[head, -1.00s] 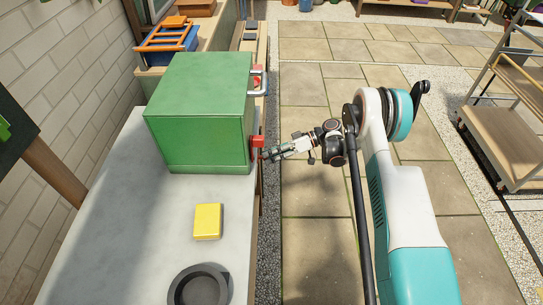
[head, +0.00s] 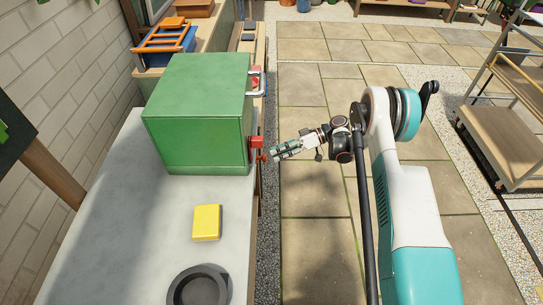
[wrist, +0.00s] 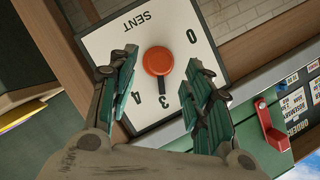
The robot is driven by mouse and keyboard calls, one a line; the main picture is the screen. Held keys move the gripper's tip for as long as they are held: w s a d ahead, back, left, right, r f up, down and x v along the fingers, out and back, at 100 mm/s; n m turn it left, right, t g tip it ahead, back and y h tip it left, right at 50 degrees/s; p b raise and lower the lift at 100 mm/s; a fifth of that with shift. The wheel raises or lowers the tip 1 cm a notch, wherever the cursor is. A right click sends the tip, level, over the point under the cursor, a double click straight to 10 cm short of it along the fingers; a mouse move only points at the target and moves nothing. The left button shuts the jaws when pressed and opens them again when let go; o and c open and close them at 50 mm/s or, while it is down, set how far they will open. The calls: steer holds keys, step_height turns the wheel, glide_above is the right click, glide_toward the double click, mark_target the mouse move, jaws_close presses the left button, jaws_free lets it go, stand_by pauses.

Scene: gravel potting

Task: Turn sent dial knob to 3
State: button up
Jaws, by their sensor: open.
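The sent dial (wrist: 120,38) is a white plate marked SENT, with 0, 3 and 4 readable, in the wrist view. Its round orange-red knob (wrist: 157,60) has a dark pointer directed at the 3. My gripper (wrist: 164,68) is open, its green-padded fingers on either side of the knob's lower part with gaps showing; the wrist view does not settle the depth between them. In the head view my gripper (head: 273,152) is off the right side of the green box, with a visible gap. I cannot make out the dial face there.
The green box (head: 197,115) stands on a pale counter (head: 120,215), with a red fitting (head: 257,142) on its right side. A yellow block (head: 207,222) and dark round dish (head: 185,290) are nearer. A red lever (wrist: 270,128) shows beside the dial.

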steer(key=v, duration=0.8)
steer(key=shift+d, duration=0.25)
steer(key=shift+w+r, duration=0.1)
